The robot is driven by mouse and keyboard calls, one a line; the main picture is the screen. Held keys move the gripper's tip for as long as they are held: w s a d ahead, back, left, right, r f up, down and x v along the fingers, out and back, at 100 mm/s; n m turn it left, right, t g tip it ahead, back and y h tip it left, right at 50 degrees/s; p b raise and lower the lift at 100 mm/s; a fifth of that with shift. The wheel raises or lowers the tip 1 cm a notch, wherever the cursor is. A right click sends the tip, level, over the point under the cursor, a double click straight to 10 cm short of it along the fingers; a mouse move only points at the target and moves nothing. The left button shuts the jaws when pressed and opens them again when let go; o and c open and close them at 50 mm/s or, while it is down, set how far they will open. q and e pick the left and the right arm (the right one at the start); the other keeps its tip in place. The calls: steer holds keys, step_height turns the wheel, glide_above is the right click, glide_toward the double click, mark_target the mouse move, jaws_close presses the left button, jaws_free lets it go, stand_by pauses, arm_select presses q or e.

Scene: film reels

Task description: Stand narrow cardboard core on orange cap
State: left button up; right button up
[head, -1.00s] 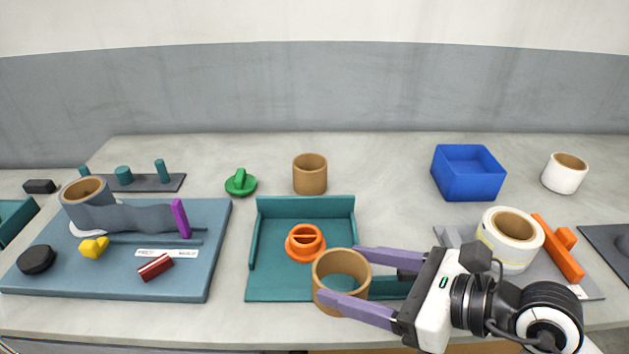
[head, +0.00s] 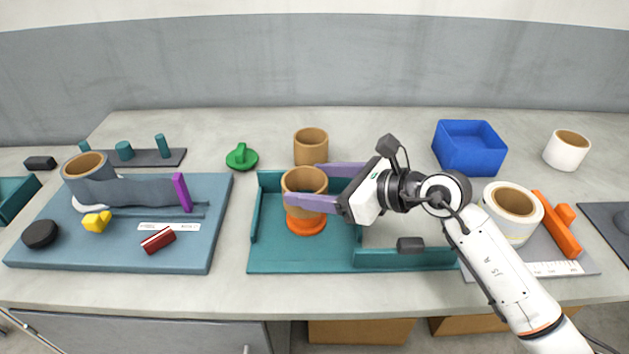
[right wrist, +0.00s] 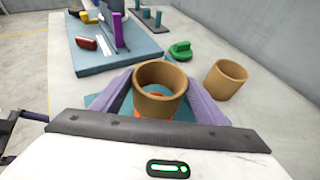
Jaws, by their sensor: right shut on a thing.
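The cardboard core (head: 303,182) is a short brown tube, held upright between the purple fingers of my right gripper (head: 318,186). It also shows in the right wrist view (right wrist: 160,88), with the fingers on both sides of it. The orange cap (head: 306,226) lies in the teal tray (head: 300,264), directly below the core, which hides most of it. I cannot tell whether the core touches the cap. A second brown core (head: 311,148) stands behind the tray on the table.
A green knobbed piece (head: 241,158) and a blue box (head: 469,148) stand at the back. A blue-grey board (head: 120,255) with several parts lies left. A white roll (head: 512,214) and an orange bar (head: 557,234) are at right.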

step_height(320, 180, down, 3)
steer(key=shift+r+b, duration=0.1)
steer(key=shift+b, duration=0.75)
steer(key=shift+d, duration=0.1)
stand_by(0.5)
steer(key=shift+f+b, duration=0.4)
steer(key=shift+f, duration=0.3)
steer(key=o, duration=0.7)
steer(key=shift+o, duration=0.2)
steer(key=shift+s, duration=0.1)
